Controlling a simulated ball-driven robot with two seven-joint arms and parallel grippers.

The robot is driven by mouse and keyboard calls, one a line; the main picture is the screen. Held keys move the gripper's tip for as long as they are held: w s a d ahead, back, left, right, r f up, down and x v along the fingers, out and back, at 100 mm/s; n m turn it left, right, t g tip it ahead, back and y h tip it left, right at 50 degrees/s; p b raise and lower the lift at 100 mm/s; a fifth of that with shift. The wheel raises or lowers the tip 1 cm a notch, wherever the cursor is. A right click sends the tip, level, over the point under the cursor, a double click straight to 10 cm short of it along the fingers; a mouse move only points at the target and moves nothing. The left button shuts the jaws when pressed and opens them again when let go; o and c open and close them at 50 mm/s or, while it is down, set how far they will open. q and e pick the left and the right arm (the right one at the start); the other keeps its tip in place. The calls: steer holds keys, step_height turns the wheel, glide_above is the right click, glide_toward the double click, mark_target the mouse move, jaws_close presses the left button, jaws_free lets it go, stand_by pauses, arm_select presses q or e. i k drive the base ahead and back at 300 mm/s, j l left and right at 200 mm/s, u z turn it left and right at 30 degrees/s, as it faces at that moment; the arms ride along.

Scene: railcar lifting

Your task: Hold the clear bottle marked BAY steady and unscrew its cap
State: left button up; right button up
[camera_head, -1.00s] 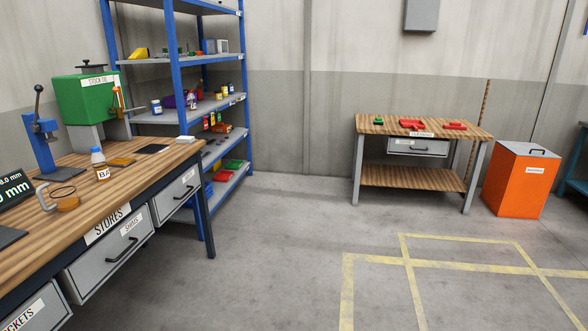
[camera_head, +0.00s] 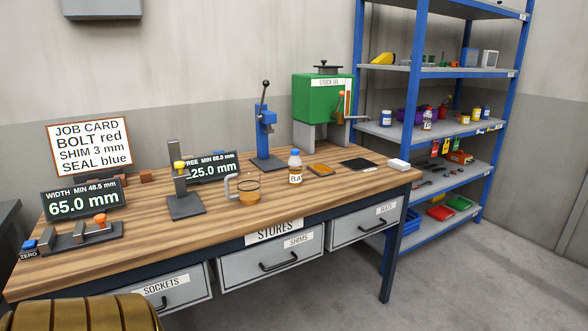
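The clear bottle (camera_head: 295,170) stands upright on the wooden workbench (camera_head: 150,236), right of the middle of the picture. Its white label shows letters that look like BA; the end of the word is turned away or too small to read. A blue cap (camera_head: 295,153) sits on top of it. Neither of my grippers shows in the head view, and nothing is touching the bottle.
A blue press (camera_head: 266,140) and green tank (camera_head: 321,99) stand behind. A brown pad (camera_head: 320,169), dark slab (camera_head: 358,164) and white block (camera_head: 398,164) lie to the right. Blue shelving (camera_head: 417,90) adjoins.

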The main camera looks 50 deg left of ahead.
mark_target(295, 160)
steer(key=i+u, duration=0.4)
steer(key=i+l+u, duration=0.15)
steer(key=u, duration=0.25)
steer(key=i+l+u, duration=0.2)
steer(key=u, duration=0.2)
steer(key=i+l+u, duration=0.35)
